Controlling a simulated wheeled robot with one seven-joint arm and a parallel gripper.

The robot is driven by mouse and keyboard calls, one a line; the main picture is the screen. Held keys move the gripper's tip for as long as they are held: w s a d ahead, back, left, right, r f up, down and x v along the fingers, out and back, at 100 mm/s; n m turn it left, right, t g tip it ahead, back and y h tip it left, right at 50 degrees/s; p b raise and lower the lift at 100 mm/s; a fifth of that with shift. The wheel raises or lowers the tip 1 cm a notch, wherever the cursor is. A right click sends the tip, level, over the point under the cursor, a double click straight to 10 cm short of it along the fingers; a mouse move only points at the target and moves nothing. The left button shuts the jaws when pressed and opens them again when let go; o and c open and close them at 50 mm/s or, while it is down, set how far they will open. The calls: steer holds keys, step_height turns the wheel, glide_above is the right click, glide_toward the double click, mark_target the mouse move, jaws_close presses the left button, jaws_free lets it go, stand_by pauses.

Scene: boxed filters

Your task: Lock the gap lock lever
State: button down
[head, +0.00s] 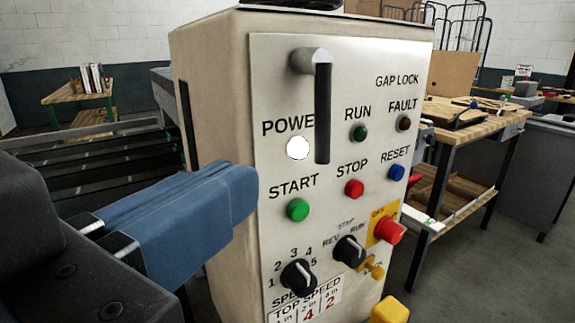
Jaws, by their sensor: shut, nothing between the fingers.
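The gap lock lever (322,112) is on the upper part of a beige control box's front panel, left of the printed words GAP LOCK. It has a grey round hub at its top left and a black handle that hangs straight down, covering the end of the word POWER. My gripper (243,195) has blue fingers and is shut and empty. It is left of the panel, below and to the left of the lever, and appears apart from it.
The panel also carries a white power light (298,148), a green start button (297,209), a red stop button (354,188), a blue reset button (396,172), black knobs and a red switch (390,231). A wooden workbench (460,130) stands behind at the right.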

mark_target(320, 133)
steer(key=p+x, duration=0.1)
steer(key=x, duration=0.9)
steer(key=shift+w+d, duration=0.15)
steer(key=shift+w, duration=0.1)
steer(key=shift+w+d, duration=0.2)
steer(key=shift+w, duration=0.35)
steer(key=shift+f, duration=0.15)
